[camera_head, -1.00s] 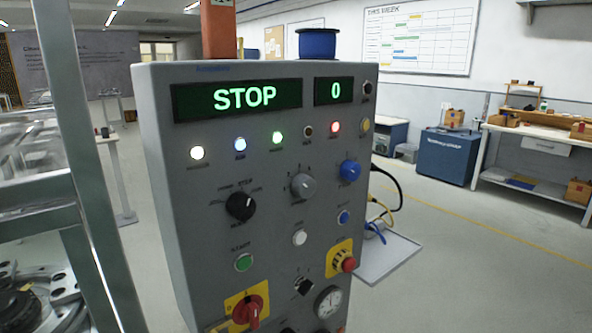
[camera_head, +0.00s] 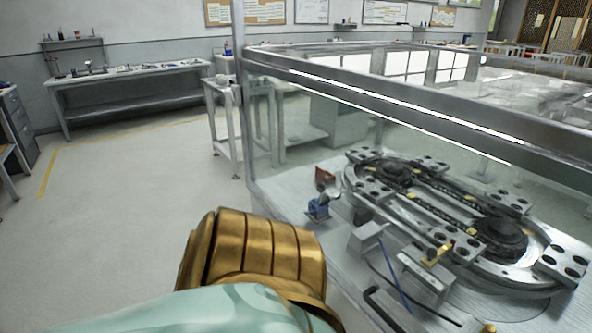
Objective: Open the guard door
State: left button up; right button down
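The guard's metal frame (camera_head: 400,97) runs across the right half, with clear panes below its top rail. I cannot tell which pane is the guard door or whether it is open. A dark, handle-like bar (camera_head: 384,310) shows low on the near side, cut off by the bottom edge. Behind the panes lies the ring track (camera_head: 350,190), with several metal carriages on it. A gold and mint part of my own arm fills the bottom centre, left of the guard. Neither gripper is in view.
A workbench (camera_head: 140,82) stands against the back wall at left. A small metal stand (camera_head: 222,120) is beside the guard's far left corner post (camera_head: 243,110). The floor (camera_head: 120,220) left of the guard is clear, with a yellow line on it.

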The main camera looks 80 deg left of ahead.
aim_at(575, 176)
jog(key=u, duration=2.25)
jog(key=k+l+z, duration=0.1)
jog(key=l+z, duration=0.15)
jog(key=l, duration=0.2)
